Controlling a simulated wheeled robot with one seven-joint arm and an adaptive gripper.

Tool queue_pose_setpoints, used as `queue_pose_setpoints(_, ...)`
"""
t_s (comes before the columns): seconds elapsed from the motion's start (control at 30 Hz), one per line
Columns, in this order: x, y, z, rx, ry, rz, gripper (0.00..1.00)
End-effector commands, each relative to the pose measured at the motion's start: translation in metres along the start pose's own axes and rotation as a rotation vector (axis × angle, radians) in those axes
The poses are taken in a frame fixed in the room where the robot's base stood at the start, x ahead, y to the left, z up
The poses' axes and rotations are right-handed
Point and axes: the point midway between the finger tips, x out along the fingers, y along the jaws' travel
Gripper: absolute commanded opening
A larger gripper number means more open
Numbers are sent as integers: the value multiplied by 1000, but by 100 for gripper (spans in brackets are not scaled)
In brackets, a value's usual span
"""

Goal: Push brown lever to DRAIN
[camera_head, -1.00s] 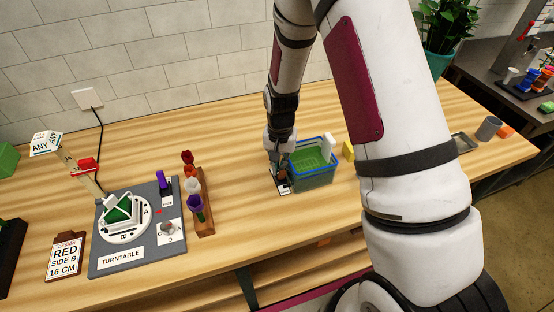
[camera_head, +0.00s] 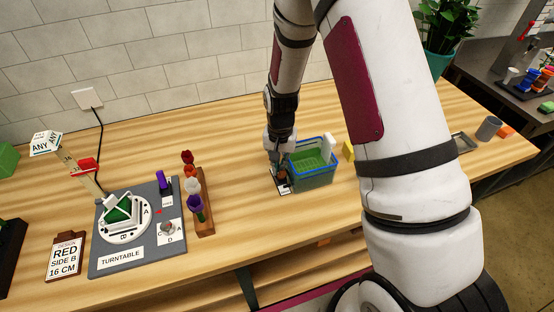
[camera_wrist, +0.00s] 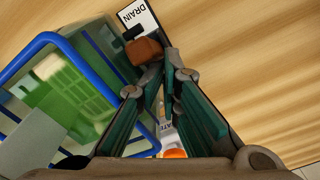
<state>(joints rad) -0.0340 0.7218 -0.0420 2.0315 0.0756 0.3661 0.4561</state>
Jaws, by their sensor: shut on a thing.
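The brown lever (camera_wrist: 145,50) shows in the wrist view as a brown knob beside a white label reading DRAIN (camera_wrist: 137,15). My gripper (camera_wrist: 166,76) has its green-lined fingers drawn together, with the tips at the lever; the exact contact is partly hidden by the fingers. The lever lies close to the DRAIN label, on its near side in this view. In the head view my gripper (camera_head: 282,166) points down at the left side of a blue-rimmed green basin (camera_head: 318,178), above a small dark plate with a white label (camera_head: 284,191).
In the wrist view, the basin's blue rim (camera_wrist: 90,75) runs close along the left of my fingers. An orange piece (camera_wrist: 174,154) shows between the fingers. In the head view, a wooden flower rack (camera_head: 207,215) and a grey turntable board (camera_head: 110,255) stand left; bare wood lies between.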

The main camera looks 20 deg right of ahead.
Motion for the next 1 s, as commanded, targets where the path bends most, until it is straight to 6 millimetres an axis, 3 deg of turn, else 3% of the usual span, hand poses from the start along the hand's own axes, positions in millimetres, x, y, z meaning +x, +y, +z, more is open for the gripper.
queue_pose_setpoints(0.03, 4, 7, 14, -1, -37, 20, 0)
queue_pose_setpoints(0.57, -7, 4, 6, 0, -33, 18, 0)
queue_pose_setpoints(1.0, -39, 2, 3, 0, -24, 13, 0)
